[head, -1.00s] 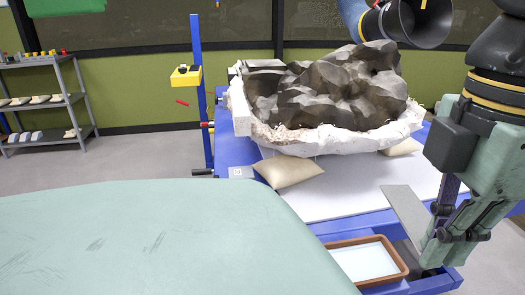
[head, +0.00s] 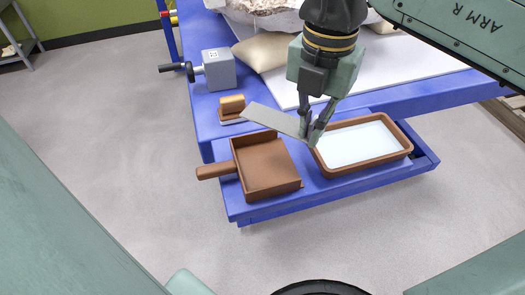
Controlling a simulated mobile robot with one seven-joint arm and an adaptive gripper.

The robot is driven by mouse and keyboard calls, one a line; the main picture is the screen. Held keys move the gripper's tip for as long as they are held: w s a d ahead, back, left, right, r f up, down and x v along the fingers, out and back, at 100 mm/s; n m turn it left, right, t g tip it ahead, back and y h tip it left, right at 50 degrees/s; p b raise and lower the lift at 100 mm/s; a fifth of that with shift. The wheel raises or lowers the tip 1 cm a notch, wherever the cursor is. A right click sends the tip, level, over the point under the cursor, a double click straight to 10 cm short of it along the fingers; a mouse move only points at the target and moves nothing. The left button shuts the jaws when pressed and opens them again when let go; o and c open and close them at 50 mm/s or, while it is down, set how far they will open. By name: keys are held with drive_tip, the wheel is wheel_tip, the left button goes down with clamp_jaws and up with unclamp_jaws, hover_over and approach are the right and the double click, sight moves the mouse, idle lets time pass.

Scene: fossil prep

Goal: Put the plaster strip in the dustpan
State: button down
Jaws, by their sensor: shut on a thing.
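The plaster strip (head: 269,118) is a flat grey-white piece. My gripper (head: 312,133) is shut on its right end, and the strip sticks out to the left. The dustpan (head: 268,166) is a brown open pan with a handle pointing left, on the low blue shelf. The strip's left part appears above the dustpan's back edge in the picture; the height between them is hard to judge. The inside of the dustpan that shows is empty.
A brown-rimmed tray with a pale inside (head: 360,145) stands right of the dustpan, close under my gripper. A brown-handled brush (head: 232,108) lies behind the dustpan. A grey vise-like block (head: 218,70) with a crank and a tan sandbag (head: 264,51) are farther back.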

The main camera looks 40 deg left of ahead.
hover_over(304, 179)
wheel_tip(304, 179, down, 7)
drive_tip(key=shift+f, duration=2.2)
drive_tip(key=shift+f, duration=0.1)
drive_tip(key=shift+f, duration=0.1)
drive_tip(key=c, duration=1.7)
unclamp_jaws()
drive_tip(key=shift+r, duration=0.35)
wheel_tip(304, 179, up, 12)
drive_tip(key=shift+d+f, duration=0.1)
